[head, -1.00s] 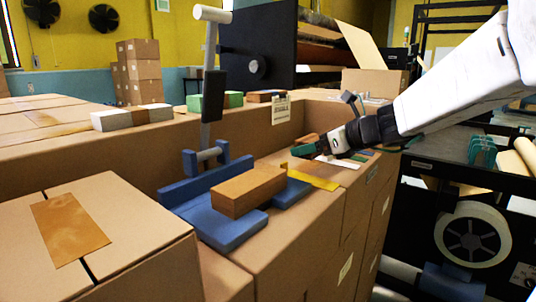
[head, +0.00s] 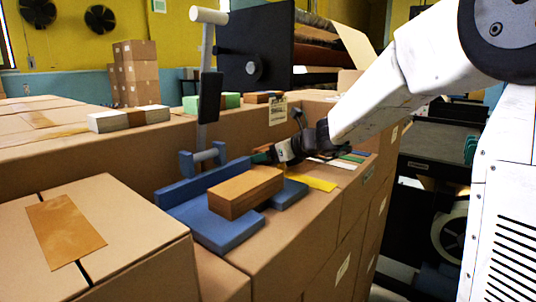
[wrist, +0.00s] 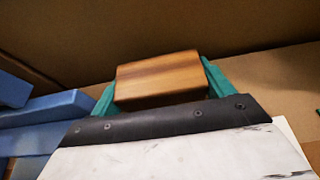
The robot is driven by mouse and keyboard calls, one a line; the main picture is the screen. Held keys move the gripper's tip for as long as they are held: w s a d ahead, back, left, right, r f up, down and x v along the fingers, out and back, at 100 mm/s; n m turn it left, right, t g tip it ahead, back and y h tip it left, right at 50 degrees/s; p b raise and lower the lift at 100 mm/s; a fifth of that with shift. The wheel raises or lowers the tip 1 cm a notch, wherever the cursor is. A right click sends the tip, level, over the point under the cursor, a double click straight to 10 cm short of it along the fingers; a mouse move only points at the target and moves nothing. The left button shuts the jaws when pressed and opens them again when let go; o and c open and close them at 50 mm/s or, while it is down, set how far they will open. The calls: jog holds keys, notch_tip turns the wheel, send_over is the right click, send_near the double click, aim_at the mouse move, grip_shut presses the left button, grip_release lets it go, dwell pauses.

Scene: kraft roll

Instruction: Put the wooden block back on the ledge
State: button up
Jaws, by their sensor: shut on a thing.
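My gripper (head: 262,155) is shut on a wooden block (wrist: 160,78). In the wrist view the block sits between the green fingers, its grain showing, above a cardboard surface. In the head view my gripper is behind the blue fixture (head: 222,229), and the held block is hard to make out there. A larger orange-brown block (head: 245,192) lies on the blue fixture, in front of my gripper. I cannot tell for sure which surface is the ledge; a raised cardboard edge (head: 330,96) runs behind my gripper.
A grey upright post (head: 207,70) with a white crossbar rises from the fixture, left of my gripper. A yellow strip (head: 318,183) lies to its right. Small blocks (head: 262,97) and a tagged sheet (head: 277,111) are at the raised edge. A taped carton (head: 90,235) stands front left.

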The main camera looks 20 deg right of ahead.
jog(key=shift+f, duration=0.15)
jog(key=o, duration=1)
jog(key=shift+s+r, duration=0.1)
jog(key=shift+r, duration=0.15)
jog(key=v, duration=1.2)
